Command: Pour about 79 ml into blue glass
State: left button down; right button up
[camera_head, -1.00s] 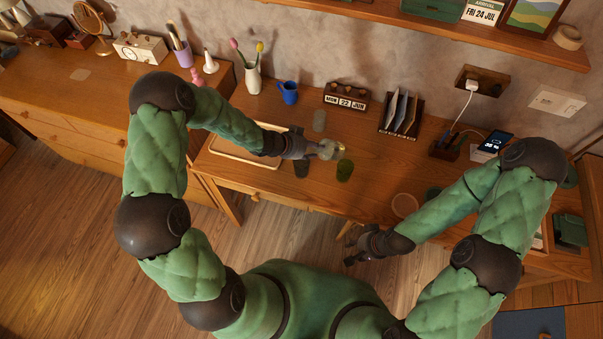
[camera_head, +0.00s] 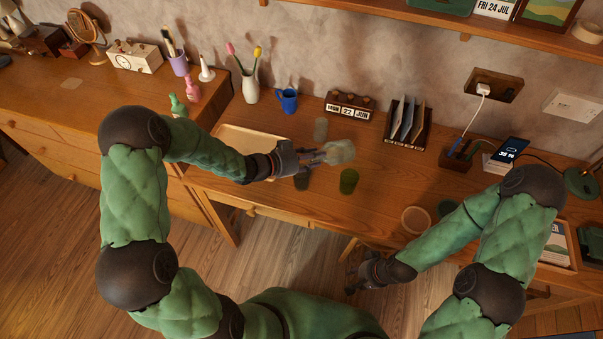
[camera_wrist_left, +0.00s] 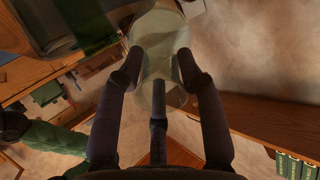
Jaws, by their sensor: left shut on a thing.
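My left gripper (camera_head: 312,158) is shut on a clear, pale vessel (camera_head: 340,152) and holds it above the desk, tilted. In the left wrist view the vessel (camera_wrist_left: 160,45) sits between the fingers. A green glass (camera_head: 348,181) stands on the desk just in front of and below the vessel. A dark glass (camera_head: 302,181) stands left of it, partly under the gripper. A greyish see-through glass (camera_head: 320,129) stands behind the gripper. I cannot tell which glass is blue. The liquid level cannot be read. My right gripper (camera_head: 353,276) is low at the desk's front, its fingers unclear.
A tray (camera_head: 235,132) lies under my left forearm. A letter rack (camera_head: 408,124) and a round coaster (camera_head: 415,220) are to the right.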

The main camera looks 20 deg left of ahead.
pick_arm(q)
jog(key=shift+r+b, duration=0.1)
jog(key=shift+b, duration=0.25)
jog(key=shift+s+a+r+t+h+b, duration=0.15)
jog(key=shift+s+a+t+h+b, duration=0.15)
jog(key=shift+t+h+b, duration=0.5)
dwell(0.4)
jog(key=shift+w+b, duration=0.15)
jog(key=shift+b, duration=0.15)
jog(key=shift+d, duration=0.1)
jog(key=shift+w+d, duration=0.15)
jog(key=shift+w, duration=0.15)
jog(key=shift+r+t+h+b, duration=0.15)
jog(key=shift+t+h+b, duration=0.2)
jog(key=shift+b, duration=0.6)
dwell(1.3)
